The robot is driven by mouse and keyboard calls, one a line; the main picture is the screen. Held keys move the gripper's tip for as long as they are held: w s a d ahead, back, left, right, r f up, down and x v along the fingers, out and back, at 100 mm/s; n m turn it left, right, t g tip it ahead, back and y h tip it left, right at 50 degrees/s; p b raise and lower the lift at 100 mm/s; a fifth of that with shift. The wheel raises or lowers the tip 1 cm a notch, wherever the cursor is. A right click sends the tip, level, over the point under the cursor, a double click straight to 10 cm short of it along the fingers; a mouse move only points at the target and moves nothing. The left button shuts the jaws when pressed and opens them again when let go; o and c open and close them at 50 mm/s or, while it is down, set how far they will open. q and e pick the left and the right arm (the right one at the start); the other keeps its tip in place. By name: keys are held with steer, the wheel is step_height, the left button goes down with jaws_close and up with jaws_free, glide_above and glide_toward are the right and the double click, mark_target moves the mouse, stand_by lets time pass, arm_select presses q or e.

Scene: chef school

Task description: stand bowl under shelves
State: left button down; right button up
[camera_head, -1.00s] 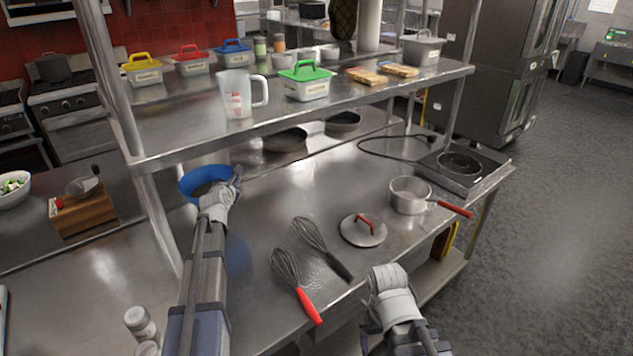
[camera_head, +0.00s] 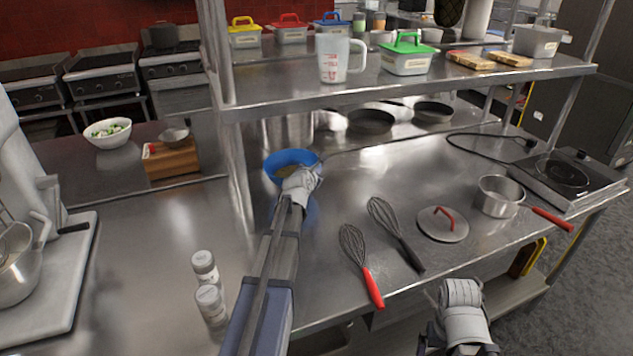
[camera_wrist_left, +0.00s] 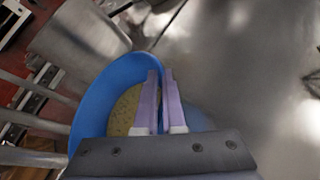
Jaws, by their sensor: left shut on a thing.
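A blue bowl (camera_head: 290,158) with something yellowish inside is under the front of the metal shelf (camera_head: 400,88), just right of its left post. My left gripper (camera_head: 312,176) is shut on the bowl's near right side. In the left wrist view, the two pale fingers (camera_wrist_left: 160,78) are close together over the rim of the bowl (camera_wrist_left: 92,108). I cannot tell whether the bowl touches the counter. My right gripper (camera_head: 462,292) is low at the counter's front edge, away from the bowl; its fingers are not clear.
A metal pot (camera_head: 285,130) and dark pans (camera_head: 370,121) stand behind the bowl. Two whisks (camera_head: 385,225), a lid (camera_head: 442,226) and a saucepan (camera_head: 497,197) lie to the right. Shakers (camera_head: 207,275) stand left of my left arm. The shelf post (camera_head: 233,165) is close by.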

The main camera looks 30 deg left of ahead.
arm_select(q)
step_height(320, 180, down, 4)
steer(key=b, duration=0.2)
steer(key=shift+r+b, duration=0.25)
steer(key=shift+b, duration=0.15)
steer(key=shift+r, duration=0.1)
steer(key=c, duration=1)
jaws_free()
steer(key=shift+s+r, duration=0.1)
steer(key=p+v, duration=0.4)
steer(key=v, duration=0.8)
